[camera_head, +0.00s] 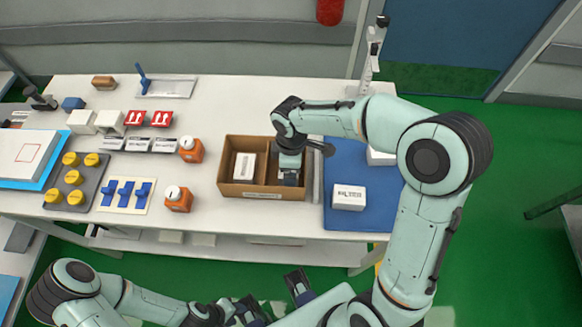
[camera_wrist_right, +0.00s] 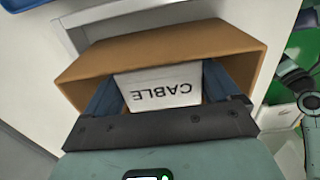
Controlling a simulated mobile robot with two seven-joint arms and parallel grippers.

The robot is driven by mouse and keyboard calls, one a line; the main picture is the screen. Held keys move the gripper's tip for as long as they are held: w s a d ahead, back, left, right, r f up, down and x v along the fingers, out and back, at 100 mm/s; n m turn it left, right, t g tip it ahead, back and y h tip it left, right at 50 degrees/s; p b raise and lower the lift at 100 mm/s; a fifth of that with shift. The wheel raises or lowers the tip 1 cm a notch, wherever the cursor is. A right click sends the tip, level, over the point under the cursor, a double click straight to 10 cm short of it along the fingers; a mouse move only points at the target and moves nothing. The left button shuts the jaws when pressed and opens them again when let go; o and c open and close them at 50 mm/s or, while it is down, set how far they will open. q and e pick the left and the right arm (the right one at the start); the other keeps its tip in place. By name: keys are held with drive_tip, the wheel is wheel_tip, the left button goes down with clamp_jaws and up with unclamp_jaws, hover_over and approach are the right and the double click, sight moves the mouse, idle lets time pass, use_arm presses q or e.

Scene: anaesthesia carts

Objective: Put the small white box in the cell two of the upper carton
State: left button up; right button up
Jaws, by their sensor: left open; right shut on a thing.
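The brown carton (camera_head: 236,190) stands on the table with a divider making two cells; it also shows in the wrist view (camera_wrist_right: 165,45). A white box (camera_head: 245,166) lies in its left cell. My right gripper (camera_head: 290,180) reaches down into the right cell. In the wrist view it is shut on a small white box marked CABLE (camera_wrist_right: 160,90), which sits between the fingers inside the carton walls. Whether that box touches the cell floor is hidden. My left gripper (camera_head: 274,302) is open and empty, in front of the table.
A blue mat (camera_head: 345,158) right of the carton bears a white box (camera_head: 348,197) and another (camera_head: 380,157) partly behind my right arm. Orange bottles (camera_head: 190,150) stand left of the carton. Further left are a tray of yellow-capped items (camera_head: 74,178) and blue clips (camera_head: 125,194).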

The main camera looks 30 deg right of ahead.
drive_tip(key=shift+f, duration=0.5)
drive_tip(key=o, duration=0.8)
drive_tip(key=shift+f, duration=0.15)
drive_tip(key=shift+r, duration=0.25)
wheel_tip(320, 180, up, 12)
drive_tip(key=shift+f+p, duration=0.1)
drive_tip(key=shift+p, duration=0.75)
